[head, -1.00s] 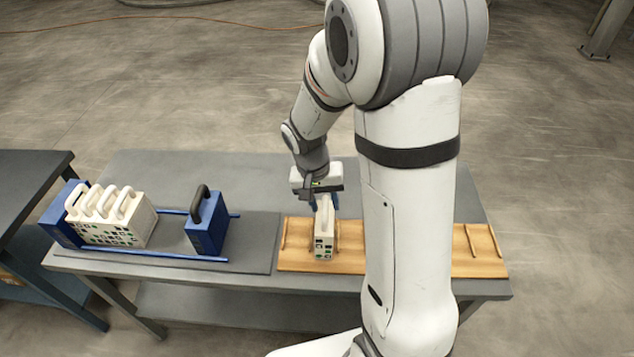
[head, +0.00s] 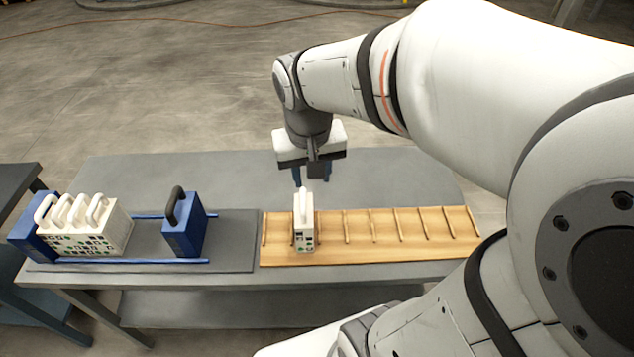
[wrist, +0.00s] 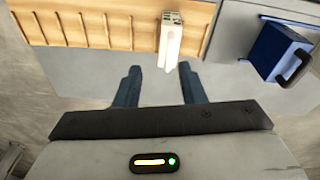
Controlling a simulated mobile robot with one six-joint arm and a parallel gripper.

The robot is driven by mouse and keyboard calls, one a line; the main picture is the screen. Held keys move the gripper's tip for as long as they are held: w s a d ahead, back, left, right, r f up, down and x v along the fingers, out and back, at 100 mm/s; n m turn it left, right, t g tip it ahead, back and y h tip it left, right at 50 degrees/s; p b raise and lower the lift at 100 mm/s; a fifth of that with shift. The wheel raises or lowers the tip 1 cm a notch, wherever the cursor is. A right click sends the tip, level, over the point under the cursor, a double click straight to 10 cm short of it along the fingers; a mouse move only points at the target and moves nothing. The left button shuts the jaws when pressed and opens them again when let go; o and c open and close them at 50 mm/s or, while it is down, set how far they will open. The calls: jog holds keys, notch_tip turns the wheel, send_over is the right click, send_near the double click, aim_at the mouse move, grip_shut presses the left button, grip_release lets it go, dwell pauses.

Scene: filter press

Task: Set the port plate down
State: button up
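The port plate (head: 304,222) is a white block with a handle on top and small coloured marks on its front face. It stands upright on the wooden rack (head: 375,240), between slats near the rack's left end. It also shows in the wrist view (wrist: 171,42), ahead of the fingertips. My gripper (head: 312,182) is above and behind the plate, apart from it. In the wrist view its two blue fingers (wrist: 158,70) are spread, with nothing held between them.
Several white plates (head: 85,225) with handles stand packed against a blue end block (head: 35,226) on the press at left. A blue block with a black handle (head: 183,228) stands on the blue rails. Rack slots right of the plate are empty. The grey table behind is clear.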

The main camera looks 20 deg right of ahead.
jog(key=s+n+t, duration=0.1)
jog(key=s+t, duration=0.1)
jog(key=s, duration=0.4)
jog(key=shift+s+r+n+y, duration=0.3)
jog(key=shift+r+y, duration=0.1)
